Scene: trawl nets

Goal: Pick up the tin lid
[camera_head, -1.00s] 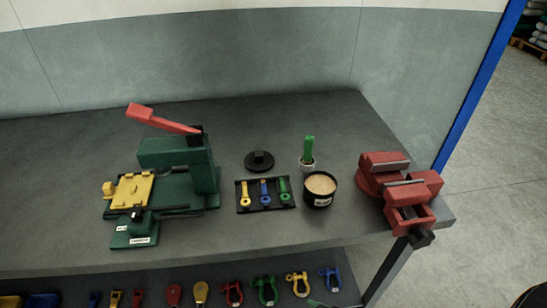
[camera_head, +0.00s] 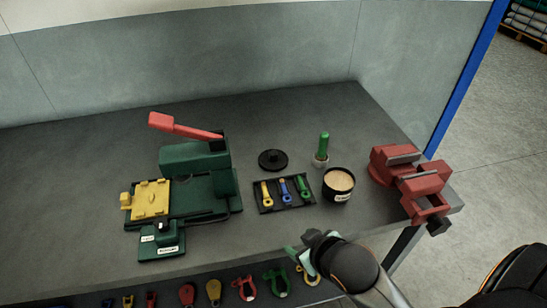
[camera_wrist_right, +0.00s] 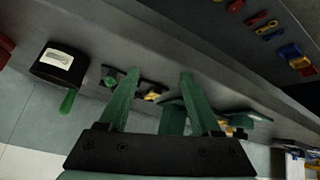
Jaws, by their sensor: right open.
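The tin lid (camera_head: 273,161) is a flat black disc with a small knob. It lies on the grey bench behind the small black tool tray (camera_head: 284,207). The open black tin (camera_head: 338,194) with tan contents stands to the right of the tray; it also shows in the right wrist view (camera_wrist_right: 58,66). My right gripper (camera_head: 303,247) has green fingers and is at the bench's front edge, in front of the tray and apart from the lid. Its fingers are spread and empty in the right wrist view (camera_wrist_right: 159,74). I cannot make out the lid there. My left gripper is out of view.
A green press (camera_head: 195,160) with a red lever stands to the left of the lid. A green-handled brush (camera_head: 323,146) stands behind the tin, and a red vise (camera_head: 410,175) is at the right end. The bench behind the lid is clear.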

